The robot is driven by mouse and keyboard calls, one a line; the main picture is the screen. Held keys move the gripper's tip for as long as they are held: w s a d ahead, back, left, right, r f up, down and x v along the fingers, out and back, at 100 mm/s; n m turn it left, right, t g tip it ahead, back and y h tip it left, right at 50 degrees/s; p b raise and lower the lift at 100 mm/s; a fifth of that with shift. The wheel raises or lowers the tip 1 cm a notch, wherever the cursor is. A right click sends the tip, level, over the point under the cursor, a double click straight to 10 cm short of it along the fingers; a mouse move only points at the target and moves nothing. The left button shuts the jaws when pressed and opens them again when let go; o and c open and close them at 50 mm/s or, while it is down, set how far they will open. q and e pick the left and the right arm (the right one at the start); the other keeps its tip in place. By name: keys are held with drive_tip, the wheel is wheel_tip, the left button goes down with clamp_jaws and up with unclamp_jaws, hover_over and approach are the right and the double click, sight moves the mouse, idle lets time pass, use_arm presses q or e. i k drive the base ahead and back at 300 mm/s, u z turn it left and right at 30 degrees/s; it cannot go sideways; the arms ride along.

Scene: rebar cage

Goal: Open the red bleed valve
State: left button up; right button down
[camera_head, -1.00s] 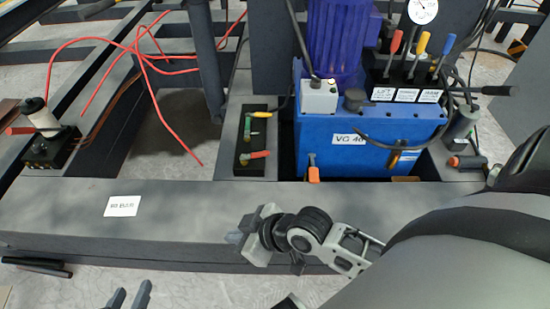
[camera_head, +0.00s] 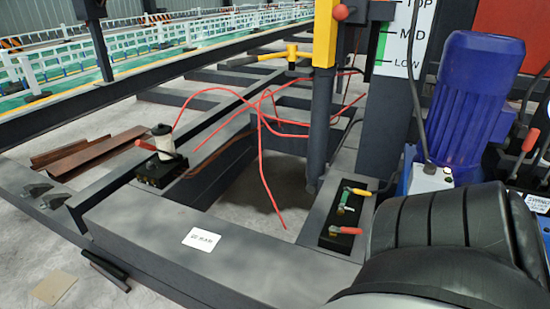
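A red-handled valve (camera_head: 345,230) sits on the near end of a small black block (camera_head: 327,238) on the grey frame. A valve with a yellow handle (camera_head: 357,191) and green body stands behind it on the same block. The red handle lies roughly level, pointing right. Another red lever (camera_head: 146,145) sticks out left from a black unit with a white cylinder at the left. Neither gripper is in view. A large dark link of my arm fills the lower right, just right of the black block, and hides part of the blue unit.
A dark post (camera_head: 318,130) with a yellow sleeve rises behind the block. Red hoses (camera_head: 262,160) hang loosely over the frame opening. A blue motor (camera_head: 474,105) stands at the right. The near beam with a white label (camera_head: 201,239) is clear on top.

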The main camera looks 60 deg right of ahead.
sight(346, 230)
drive_tip(key=u, duration=0.45)
drive_tip(key=i, duration=1.05)
drive_tip(key=z, duration=1.8)
